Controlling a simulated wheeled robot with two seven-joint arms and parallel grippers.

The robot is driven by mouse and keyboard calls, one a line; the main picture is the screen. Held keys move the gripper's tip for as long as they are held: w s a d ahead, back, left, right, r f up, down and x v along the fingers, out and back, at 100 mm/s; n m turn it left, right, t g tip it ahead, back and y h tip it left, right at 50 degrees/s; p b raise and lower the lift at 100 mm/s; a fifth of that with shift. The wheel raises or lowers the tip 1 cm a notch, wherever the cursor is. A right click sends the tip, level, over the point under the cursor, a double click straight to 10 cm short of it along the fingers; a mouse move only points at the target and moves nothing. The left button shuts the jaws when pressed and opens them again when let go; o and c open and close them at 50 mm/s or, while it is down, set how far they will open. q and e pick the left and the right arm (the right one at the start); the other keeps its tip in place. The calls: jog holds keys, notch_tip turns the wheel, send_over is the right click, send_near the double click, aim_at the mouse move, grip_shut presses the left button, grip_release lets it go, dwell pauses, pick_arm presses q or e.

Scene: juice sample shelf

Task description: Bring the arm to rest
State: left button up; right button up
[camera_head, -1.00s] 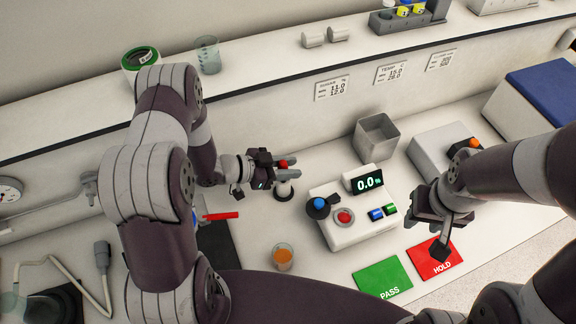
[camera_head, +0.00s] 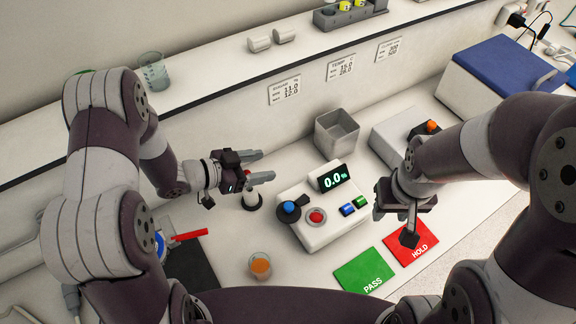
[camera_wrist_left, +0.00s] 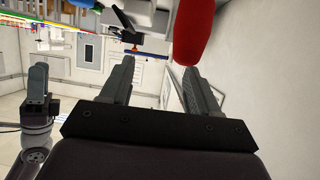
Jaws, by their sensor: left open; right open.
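My left gripper (camera_head: 267,166) is open. Its fingers lie on either side of, or just above, a red-topped post (camera_head: 247,174) on a dark round base; the exact fit is hard to tell. In the left wrist view the fingers (camera_wrist_left: 155,82) are apart with no object held between them, and a large red shape (camera_wrist_left: 192,30) stands near the right fingertip. My right gripper (camera_head: 396,224) is open and empty, above the red HOLD card (camera_head: 422,251).
A meter box (camera_head: 318,235) with a 0.0 display and a glass of orange juice (camera_head: 260,267) are close by. A metal bin (camera_head: 337,135), the green PASS card (camera_head: 363,274) and a blue-lidded box (camera_head: 505,68) stand around. A beaker (camera_head: 153,72) is on the shelf.

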pick_arm(q)
jog(key=s+d+r+b, duration=0.25)
jog(key=d+r, duration=0.25)
jog(key=d, duration=0.4)
jog(key=a+f+n+y, duration=0.2)
jog(key=a+n+y, duration=0.5)
jog(key=a+y, duration=0.5)
jog(key=s+a+n+g, duration=0.4)
jog(key=s+a+g, duration=0.1)
jog(key=s, duration=0.6)
jog(key=shift+s+a+r+n, duration=0.25)
jog(key=shift+s+a+n, duration=0.05)
jog(key=shift+n, duration=0.1)
